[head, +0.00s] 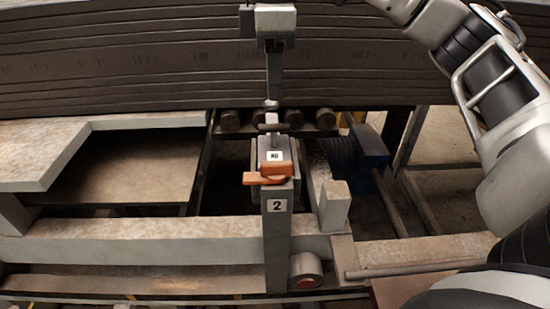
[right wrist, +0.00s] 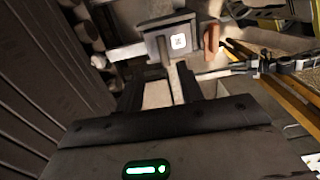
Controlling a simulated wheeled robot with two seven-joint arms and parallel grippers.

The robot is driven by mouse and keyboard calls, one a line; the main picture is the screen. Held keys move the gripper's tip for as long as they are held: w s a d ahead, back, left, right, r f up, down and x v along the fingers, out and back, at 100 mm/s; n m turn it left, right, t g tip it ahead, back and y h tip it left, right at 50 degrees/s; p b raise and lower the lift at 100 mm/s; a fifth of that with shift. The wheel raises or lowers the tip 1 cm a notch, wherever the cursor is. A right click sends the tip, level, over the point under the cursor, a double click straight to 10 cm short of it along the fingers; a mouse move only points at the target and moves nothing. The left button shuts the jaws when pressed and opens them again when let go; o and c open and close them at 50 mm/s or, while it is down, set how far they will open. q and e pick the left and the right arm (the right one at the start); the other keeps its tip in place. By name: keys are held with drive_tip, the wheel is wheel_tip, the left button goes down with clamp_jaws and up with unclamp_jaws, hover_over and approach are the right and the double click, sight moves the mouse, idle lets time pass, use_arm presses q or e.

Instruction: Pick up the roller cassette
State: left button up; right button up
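The roller cassette appears to be the grey block with a small white label (head: 274,157) in the middle of the machine; its exact outline is unclear. A narrow grey upright piece rises from its top. In the right wrist view, the labelled grey plate (right wrist: 160,46) lies beyond my fingers. In the right wrist view, the dark fingers (right wrist: 160,78) stand apart. I see nothing clamped between them. My left gripper is in neither view.
An orange lever (head: 268,175) crosses the front of the block, above a grey post (head: 277,235) marked 2. A dark ribbed wall (head: 150,62) stands behind, with several round roller ends (head: 230,120) below it. A blue motor-like unit (head: 370,152) sits to the right.

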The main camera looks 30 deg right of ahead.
sight(274, 126)
wheel_tip(274, 126, down, 4)
drive_tip(key=shift+b, duration=0.35)
drive_tip(key=f, duration=0.3)
drive_tip(key=f+b, duration=0.1)
drive_tip(key=f, duration=0.1)
drive_tip(key=shift+s+a+f, duration=0.1)
drive_tip(key=shift+s+a, duration=0.1)
drive_tip(key=shift+s, duration=0.05)
clamp_jaws()
idle(1.0)
